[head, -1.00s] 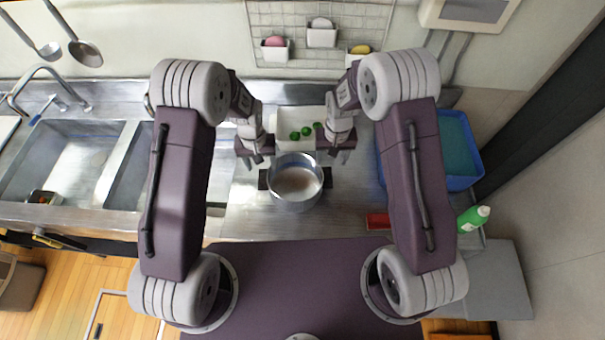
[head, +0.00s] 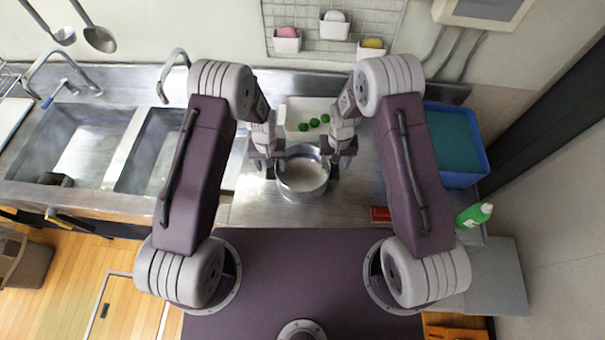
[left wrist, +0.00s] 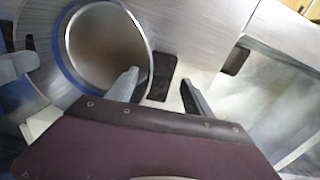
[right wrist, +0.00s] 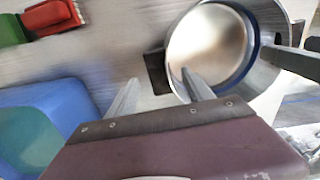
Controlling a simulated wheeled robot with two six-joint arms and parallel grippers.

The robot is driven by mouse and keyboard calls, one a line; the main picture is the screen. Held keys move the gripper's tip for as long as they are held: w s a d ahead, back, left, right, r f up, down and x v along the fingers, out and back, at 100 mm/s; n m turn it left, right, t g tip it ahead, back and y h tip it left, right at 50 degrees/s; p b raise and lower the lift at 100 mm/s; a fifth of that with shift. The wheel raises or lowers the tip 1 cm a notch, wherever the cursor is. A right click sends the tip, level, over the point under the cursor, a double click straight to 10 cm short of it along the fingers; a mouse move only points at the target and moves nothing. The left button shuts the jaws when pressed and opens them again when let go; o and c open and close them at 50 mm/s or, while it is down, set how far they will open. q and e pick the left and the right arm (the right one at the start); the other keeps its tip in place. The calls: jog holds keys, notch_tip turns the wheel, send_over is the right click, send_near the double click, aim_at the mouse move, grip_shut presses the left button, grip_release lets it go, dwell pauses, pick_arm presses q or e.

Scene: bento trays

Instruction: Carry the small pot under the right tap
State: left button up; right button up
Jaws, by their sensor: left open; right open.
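The small pot (head: 303,190), a silver pot with a whitish inside, stands upright on the steel counter. It has dark side handles; one shows in the left wrist view (left wrist: 160,78) and one in the right wrist view (right wrist: 157,72). My left gripper (head: 266,168) is open, with its fingers either side of the left handle. My right gripper (head: 342,165) is open, with its fingers either side of the right handle. The right tap (head: 178,62) is a curved metal spout behind the right sink basin (head: 150,150), which my left arm partly covers.
The left tap (head: 45,65) stands behind the left basin (head: 75,140). A white tray (head: 297,112) with green pieces sits behind the pot. A blue bin (head: 462,181), a red item (head: 380,214) and a green bottle (head: 473,216) are to the right.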

pick_arm(q)
jog(key=shift+f, duration=1.25)
pick_arm(e)
jog(key=shift+f, duration=1.25)
pick_arm(q)
grip_shut()
pick_arm(e)
grip_shut()
